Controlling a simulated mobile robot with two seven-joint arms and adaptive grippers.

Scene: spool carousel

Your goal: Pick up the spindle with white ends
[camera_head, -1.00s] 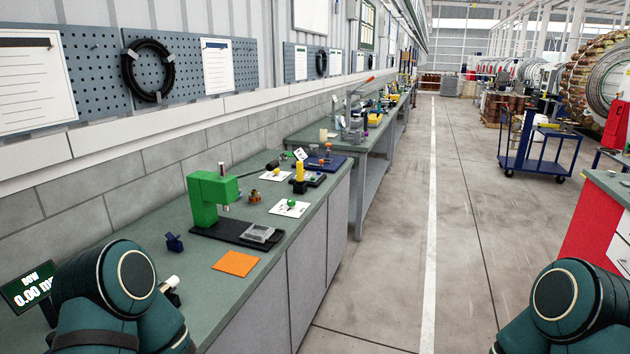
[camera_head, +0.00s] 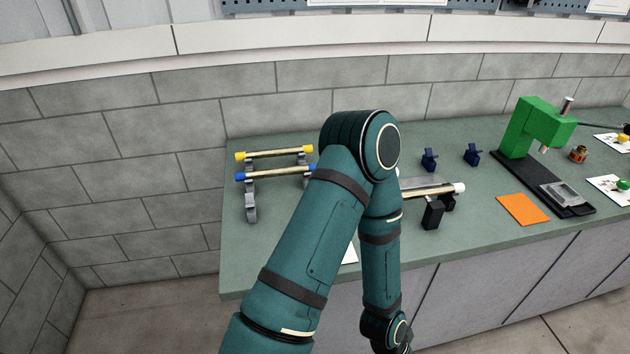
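The spindle with white ends (camera_head: 432,191) lies roughly level across black supports (camera_head: 433,212) on the green bench. Its brass-coloured shaft and right white end show.
A grey rack (camera_head: 251,205) to the left holds a yellow-ended spindle (camera_head: 275,154) and a blue-ended spindle (camera_head: 270,173), the latter partly hidden. Right are two blue blocks (camera_head: 429,159), an orange sheet (camera_head: 523,209) and a green press (camera_head: 535,126). A block wall stands behind.

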